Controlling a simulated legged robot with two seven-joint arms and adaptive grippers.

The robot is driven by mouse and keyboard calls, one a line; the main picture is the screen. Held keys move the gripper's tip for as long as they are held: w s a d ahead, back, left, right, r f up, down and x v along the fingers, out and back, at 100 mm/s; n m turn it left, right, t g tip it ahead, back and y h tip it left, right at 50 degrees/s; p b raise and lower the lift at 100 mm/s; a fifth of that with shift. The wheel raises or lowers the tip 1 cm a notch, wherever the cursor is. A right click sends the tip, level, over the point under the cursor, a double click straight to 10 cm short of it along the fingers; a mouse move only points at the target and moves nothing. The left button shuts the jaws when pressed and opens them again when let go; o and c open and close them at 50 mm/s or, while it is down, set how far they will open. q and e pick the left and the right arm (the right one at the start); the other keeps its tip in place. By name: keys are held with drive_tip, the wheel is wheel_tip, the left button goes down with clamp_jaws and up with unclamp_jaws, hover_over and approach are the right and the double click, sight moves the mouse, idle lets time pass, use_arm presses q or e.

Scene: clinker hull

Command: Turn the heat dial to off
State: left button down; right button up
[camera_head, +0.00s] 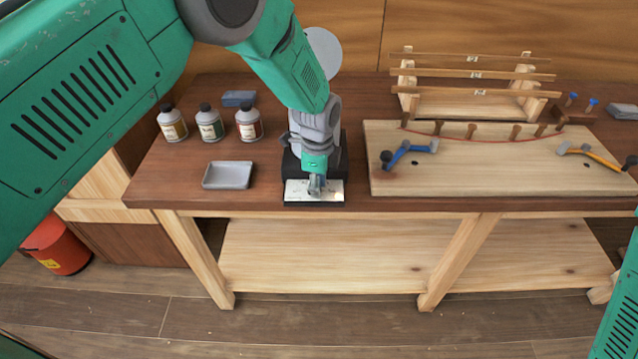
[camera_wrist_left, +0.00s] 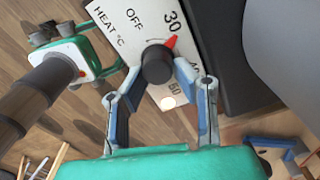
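The heat dial (camera_wrist_left: 158,64) is a dark round knob on a white panel (camera_wrist_left: 118,16) marked OFF, HEAT °C, 30 and higher numbers. Its red pointer is at about the 30 mark, away from OFF. My left gripper (camera_wrist_left: 156,84) is open, with its two fingers on either side of the knob; I cannot tell whether they touch it. In the head view, the left gripper (camera_head: 316,186) is at the front panel of a black box (camera_head: 292,164) on the bench and hides the dial.
Three bottles (camera_head: 209,123) and a grey tray (camera_head: 229,175) stand left of the box. A pale board (camera_head: 480,175) with pegs, a blue clamp (camera_head: 402,154) and a yellow-handled hammer (camera_head: 590,154) lies to the right. A wooden rack (camera_head: 470,85) stands behind it.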

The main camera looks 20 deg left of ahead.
use_arm(q)
drive_tip(key=shift+a, duration=0.85)
use_arm(e)
drive_tip(key=shift+a+r, duration=0.15)
drive_tip(key=shift+a, duration=0.3)
use_arm(q)
drive_tip(key=shift+w+d, duration=0.1)
drive_tip(key=shift+d, duration=0.05)
use_arm(e)
drive_tip(key=shift+d, duration=0.1)
use_arm(q)
drive_tip(key=shift+n, duration=0.4)
drive_tip(key=n, duration=0.4)
drive_tip(key=shift+d+n+b, duration=0.1)
drive_tip(key=shift+n+b, duration=0.2)
drive_tip(key=shift+b, duration=0.1)
drive_tip(key=n, duration=0.6)
use_arm(e)
drive_tip(key=shift+f, duration=0.65)
use_arm(q)
drive_tip(key=shift+n+b, duration=0.3)
drive_tip(key=shift+n, duration=0.1)
drive_tip(key=c, duration=1.6)
unclamp_jaws()
drive_tip(key=shift+o, duration=0.2)
